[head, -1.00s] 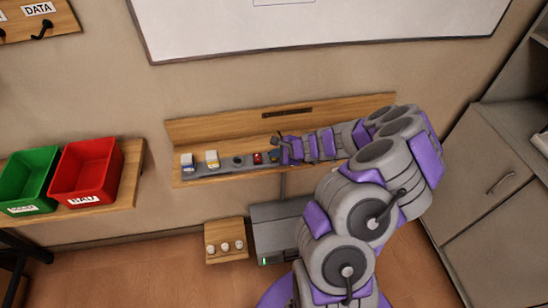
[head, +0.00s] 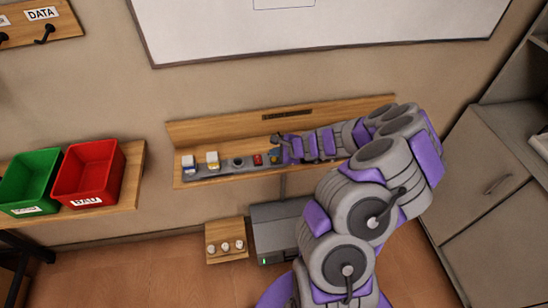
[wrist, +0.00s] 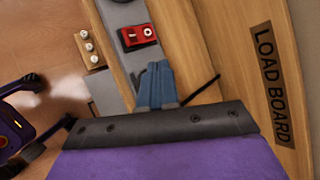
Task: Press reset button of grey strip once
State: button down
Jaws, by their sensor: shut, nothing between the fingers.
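The grey strip (head: 222,168) lies along the wooden shelf and carries white plugs, a dark round socket, a red switch and a small yellowish part. The red switch (head: 258,160) also shows in the wrist view (wrist: 138,37), just beyond my fingertips. The yellowish part (head: 275,159) is at the strip's right, just below and beside my gripper; I cannot tell for sure that it is the reset button. My gripper (head: 277,143) is shut and empty over the strip's right end. In the wrist view its blue fingers (wrist: 157,68) hide that part of the strip.
The shelf's back board (head: 350,106) bears a "LOAD BOARD" label (wrist: 271,85). A small wooden panel with white knobs (head: 226,246) and a grey box (head: 275,215) are below. Red (head: 88,172) and green (head: 28,180) bins stand at left.

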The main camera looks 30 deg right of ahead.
aim_at(276, 160)
jog(key=shift+r+p, duration=2.15)
jog(key=shift+r, duration=0.4)
jog(key=shift+f, duration=0.1)
